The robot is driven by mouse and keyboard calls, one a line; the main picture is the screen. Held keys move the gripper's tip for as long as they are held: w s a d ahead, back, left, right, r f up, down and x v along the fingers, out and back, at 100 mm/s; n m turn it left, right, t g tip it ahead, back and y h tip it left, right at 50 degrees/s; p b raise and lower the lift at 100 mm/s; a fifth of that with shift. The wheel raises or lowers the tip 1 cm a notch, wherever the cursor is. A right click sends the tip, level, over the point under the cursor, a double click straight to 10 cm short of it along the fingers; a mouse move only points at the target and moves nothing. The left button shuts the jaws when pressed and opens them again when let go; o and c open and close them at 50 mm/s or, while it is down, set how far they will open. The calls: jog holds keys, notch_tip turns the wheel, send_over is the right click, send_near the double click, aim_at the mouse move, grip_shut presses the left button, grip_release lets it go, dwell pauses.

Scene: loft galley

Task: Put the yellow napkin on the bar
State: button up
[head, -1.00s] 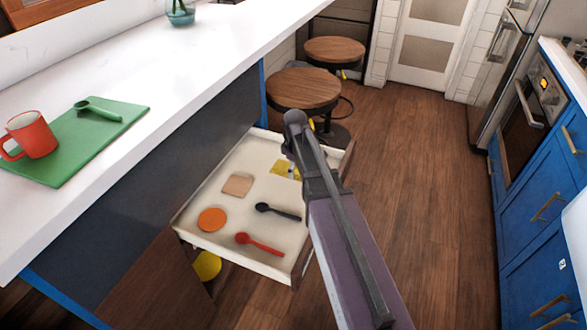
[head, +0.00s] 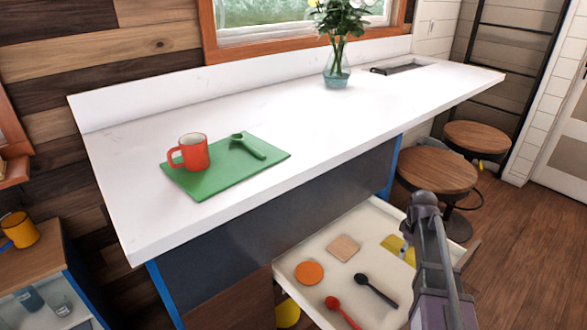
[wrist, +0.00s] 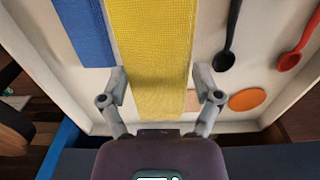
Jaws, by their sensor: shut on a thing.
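The yellow napkin (head: 393,243) shows in part beside my arm, over the far end of the open drawer (head: 378,318). In the wrist view the yellow napkin (wrist: 150,40) runs up between the two fingers of my gripper (wrist: 160,78), which is shut on it. In the head view my arm hides the fingers and part of the napkin. The bar (head: 300,110) is the long white counter above the drawer.
The drawer holds an orange disc (head: 309,272), black spoon (head: 376,290) and blue cloth (wrist: 85,30). Much bar top is clear.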

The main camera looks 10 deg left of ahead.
notch_tip(320, 180, up, 34)
jog(key=p, duration=3.3)
jog(key=shift+f, duration=0.25)
